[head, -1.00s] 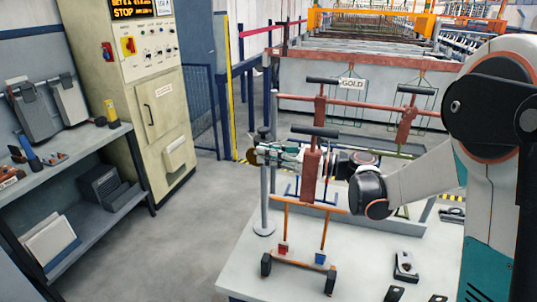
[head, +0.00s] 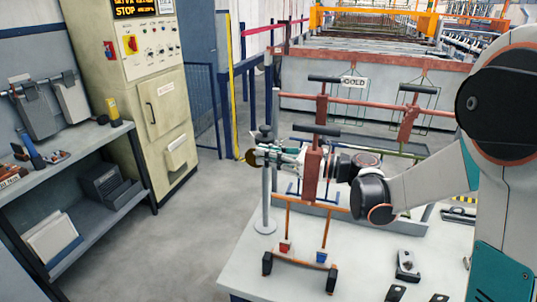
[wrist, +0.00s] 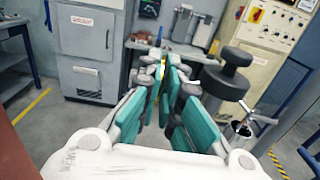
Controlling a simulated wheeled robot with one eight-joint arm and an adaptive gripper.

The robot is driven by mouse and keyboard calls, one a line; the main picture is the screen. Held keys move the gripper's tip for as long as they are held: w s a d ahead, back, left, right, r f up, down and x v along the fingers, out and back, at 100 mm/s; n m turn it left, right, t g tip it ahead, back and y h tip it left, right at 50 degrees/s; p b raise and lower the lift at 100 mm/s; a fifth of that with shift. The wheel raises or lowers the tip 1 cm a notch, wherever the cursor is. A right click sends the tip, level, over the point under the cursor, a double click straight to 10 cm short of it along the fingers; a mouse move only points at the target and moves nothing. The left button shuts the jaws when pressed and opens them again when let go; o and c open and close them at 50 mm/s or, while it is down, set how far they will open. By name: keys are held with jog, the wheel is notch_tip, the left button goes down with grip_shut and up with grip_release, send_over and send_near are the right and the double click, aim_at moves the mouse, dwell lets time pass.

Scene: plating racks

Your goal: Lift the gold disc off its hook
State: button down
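The gold disc (head: 250,157) shows in the head view at the left end of my gripper (head: 257,154), just left of a grey stand (head: 267,205). In the wrist view only a thin yellow sliver of the disc (wrist: 162,66) shows between the fingertips of my gripper (wrist: 161,70). The teal-padded fingers converge on it and look shut on it. The stand's dark knobbed top (wrist: 232,70) is close to the right of the fingers, with thin metal arms (wrist: 263,118) below. I cannot make out the disc's own hook or any contact with it.
A copper-coloured rack (head: 312,175) with a black handle stands on the white table (head: 340,275), in front of my wrist. A rail with a GOLD sign (head: 354,82) is behind. A control cabinet (head: 150,90) and a shelf (head: 70,165) stand left, across clear floor.

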dwell(0.3)
jog(key=s+a, duration=0.2)
jog(key=s, duration=0.4)
jog(key=shift+s+a+r, duration=0.2)
jog(key=shift+s+r, duration=0.15)
dwell(0.6)
